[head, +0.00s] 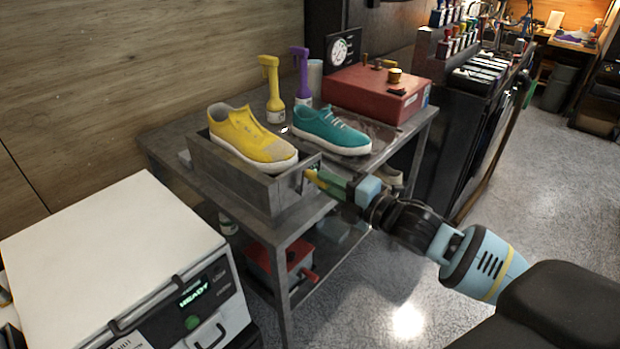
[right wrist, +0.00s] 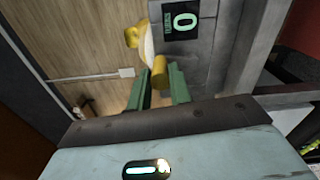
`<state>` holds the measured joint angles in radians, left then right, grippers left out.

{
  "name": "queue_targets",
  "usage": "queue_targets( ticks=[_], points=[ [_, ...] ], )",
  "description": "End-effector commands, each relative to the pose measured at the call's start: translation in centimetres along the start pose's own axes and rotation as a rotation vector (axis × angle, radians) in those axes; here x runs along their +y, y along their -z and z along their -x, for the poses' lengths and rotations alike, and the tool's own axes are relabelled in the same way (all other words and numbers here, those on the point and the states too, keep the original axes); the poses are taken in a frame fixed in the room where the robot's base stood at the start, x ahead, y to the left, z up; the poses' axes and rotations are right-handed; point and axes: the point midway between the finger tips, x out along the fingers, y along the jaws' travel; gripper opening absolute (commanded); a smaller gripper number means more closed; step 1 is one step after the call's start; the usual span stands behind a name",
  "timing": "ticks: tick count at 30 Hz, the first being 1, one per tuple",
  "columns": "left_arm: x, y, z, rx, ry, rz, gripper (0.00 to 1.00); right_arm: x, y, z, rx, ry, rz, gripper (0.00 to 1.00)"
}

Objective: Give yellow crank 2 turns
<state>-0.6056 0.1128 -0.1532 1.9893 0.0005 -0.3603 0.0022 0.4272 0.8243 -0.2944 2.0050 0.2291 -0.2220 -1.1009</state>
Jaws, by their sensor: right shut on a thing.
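The yellow crank's handle (right wrist: 159,74) shows in the right wrist view between the two green fingers of my right gripper (right wrist: 159,80), which is shut on it. In the head view my right gripper (head: 322,181) is at the front right end of a grey box (head: 235,178). Only a small yellow part shows there at the fingertips; the rest of the crank is hidden. A small dark counter (right wrist: 181,20) on the box's end face reads 0 in the right wrist view. My left gripper is not in view.
A yellow sneaker (head: 250,137) sits on the grey box, with a teal sneaker (head: 332,131) beside it. Yellow (head: 272,90) and purple (head: 302,75) spray bottles and a red box (head: 375,93) stand behind. A white machine (head: 110,255) reads READY at left.

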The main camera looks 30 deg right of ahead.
Motion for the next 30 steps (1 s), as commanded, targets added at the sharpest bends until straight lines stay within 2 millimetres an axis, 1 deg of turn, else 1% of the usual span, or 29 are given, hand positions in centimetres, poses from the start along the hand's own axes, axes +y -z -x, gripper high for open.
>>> queue_targets(
  ticks=[1,4,14,24,30],
  points=[
    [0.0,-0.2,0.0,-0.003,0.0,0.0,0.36,-0.3,-0.3,0.0,-0.001,0.005,0.0,0.13],
    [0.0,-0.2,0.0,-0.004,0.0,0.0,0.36,-0.4,-0.6,0.0,-0.001,0.005,-0.001,0.13],
    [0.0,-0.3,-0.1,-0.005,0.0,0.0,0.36,-0.6,-0.7,0.0,-0.001,0.007,-0.001,0.13],
    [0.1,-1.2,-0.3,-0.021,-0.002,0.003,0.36,-1.9,-1.8,0.1,0.0,0.012,-0.002,0.13],
    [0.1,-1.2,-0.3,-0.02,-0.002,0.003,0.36,-1.8,-1.8,0.1,0.001,0.01,-0.003,0.13]
  ],
)
